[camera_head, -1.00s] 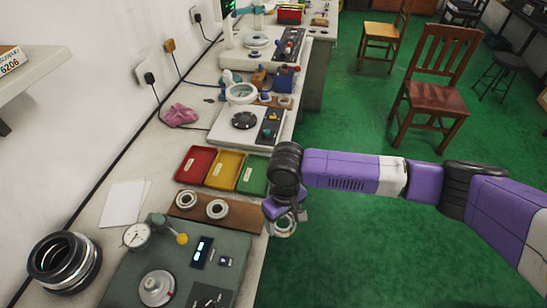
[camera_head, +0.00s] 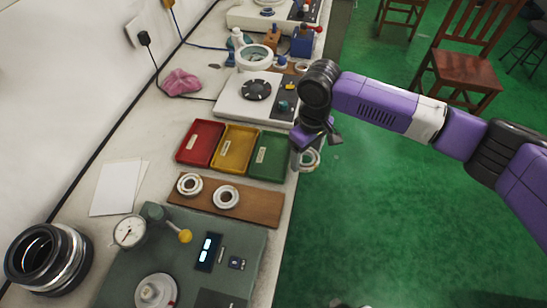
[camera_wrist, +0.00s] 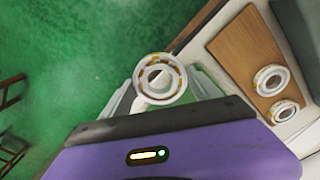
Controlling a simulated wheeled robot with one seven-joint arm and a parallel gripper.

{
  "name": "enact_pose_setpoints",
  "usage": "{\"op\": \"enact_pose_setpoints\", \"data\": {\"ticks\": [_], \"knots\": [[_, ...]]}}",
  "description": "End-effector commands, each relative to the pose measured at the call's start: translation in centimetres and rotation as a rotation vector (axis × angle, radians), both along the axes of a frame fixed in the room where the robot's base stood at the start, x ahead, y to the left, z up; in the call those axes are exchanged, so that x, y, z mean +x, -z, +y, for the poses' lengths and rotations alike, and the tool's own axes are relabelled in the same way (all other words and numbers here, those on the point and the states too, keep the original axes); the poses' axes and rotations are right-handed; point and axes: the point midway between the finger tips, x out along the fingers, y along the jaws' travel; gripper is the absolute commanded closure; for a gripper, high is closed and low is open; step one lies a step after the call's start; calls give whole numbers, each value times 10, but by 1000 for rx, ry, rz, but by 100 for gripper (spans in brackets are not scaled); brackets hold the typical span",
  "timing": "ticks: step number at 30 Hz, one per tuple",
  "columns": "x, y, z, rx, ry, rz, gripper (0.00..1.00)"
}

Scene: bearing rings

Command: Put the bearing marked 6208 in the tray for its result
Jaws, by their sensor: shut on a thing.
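My gripper (camera_head: 306,156) is shut on a bearing ring (camera_head: 311,161), which hangs over the green floor just off the bench's right edge, beside the green tray. In the wrist view the held bearing (camera_wrist: 160,78) shows a pale ring with orange-brown parts between the fingers; no marking is readable. Three small trays stand side by side on the bench: red (camera_head: 199,141), yellow (camera_head: 235,149) and green (camera_head: 270,157). Each looks empty and has a white label too small to read. Two more bearings, left (camera_head: 189,184) and right (camera_head: 227,197), sit on a brown wooden board (camera_head: 260,205).
A grey-green measuring plate with a dial gauge (camera_head: 128,231) and small display (camera_head: 208,251) is in front. Large rings (camera_head: 45,258) and white paper (camera_head: 116,187) lie left. A white device (camera_head: 255,98) stands behind the trays. A wooden chair (camera_head: 463,68) is far right.

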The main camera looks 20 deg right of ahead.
Motion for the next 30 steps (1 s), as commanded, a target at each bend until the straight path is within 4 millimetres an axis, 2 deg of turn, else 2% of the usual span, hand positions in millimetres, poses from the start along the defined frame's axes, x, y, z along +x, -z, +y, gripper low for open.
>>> {"op": "enact_pose_setpoints", "data": {"ticks": [1, 6, 12, 16, 20, 23, 30], "knots": [[21, -8, 8, 0, -81, -7, 95], [64, -66, 30, 3, -368, -8, 95], [83, -118, 56, 3, -660, -5, 95], [86, -135, 64, 3, -770, -3, 95], [86, -133, 68, 3, -812, -2, 95], [85, -114, 68, 5, -816, 0, 95], [85, -54, 69, 5, -815, -1, 95]]}}
